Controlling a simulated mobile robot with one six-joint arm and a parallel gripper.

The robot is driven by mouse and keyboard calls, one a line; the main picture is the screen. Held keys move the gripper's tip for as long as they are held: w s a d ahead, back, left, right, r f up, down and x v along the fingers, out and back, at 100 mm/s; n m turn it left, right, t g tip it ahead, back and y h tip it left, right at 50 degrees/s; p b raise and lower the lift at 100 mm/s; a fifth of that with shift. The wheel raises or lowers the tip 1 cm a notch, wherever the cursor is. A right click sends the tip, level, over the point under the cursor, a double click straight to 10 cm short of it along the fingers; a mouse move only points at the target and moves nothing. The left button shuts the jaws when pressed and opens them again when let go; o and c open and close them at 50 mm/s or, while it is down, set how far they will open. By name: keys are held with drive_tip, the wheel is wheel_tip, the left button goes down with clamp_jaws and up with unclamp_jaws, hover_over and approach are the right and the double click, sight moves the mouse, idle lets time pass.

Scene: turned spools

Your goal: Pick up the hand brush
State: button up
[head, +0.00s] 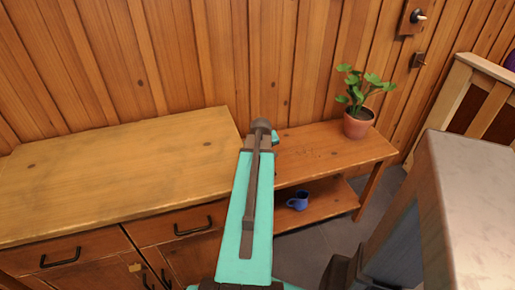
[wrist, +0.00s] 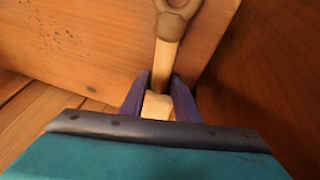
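In the wrist view the hand brush's pale wooden handle (wrist: 167,52) runs up from between my fingers to a brown looped end (wrist: 178,8). My gripper (wrist: 161,80) has its two purple fingers on either side of the handle, close against it, and looks shut on it. The bristle part cannot be made out. In the head view my turquoise arm reaches toward the low wooden bench (head: 330,147) by the wall, and it hides the gripper and the brush.
A wooden cabinet (head: 110,165) with a bare top stands left of the bench. A potted plant (head: 358,122) stands on the bench's right end. A blue mug (head: 298,201) sits on its lower shelf. A pale-topped block (head: 475,190) is at right.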

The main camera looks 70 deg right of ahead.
idle(0.4)
clamp_jaws()
drive_tip(key=shift+r, duration=0.2)
wheel_tip(320, 180, up, 10)
drive_tip(key=shift+f, duration=0.15)
idle(0.6)
idle(0.4)
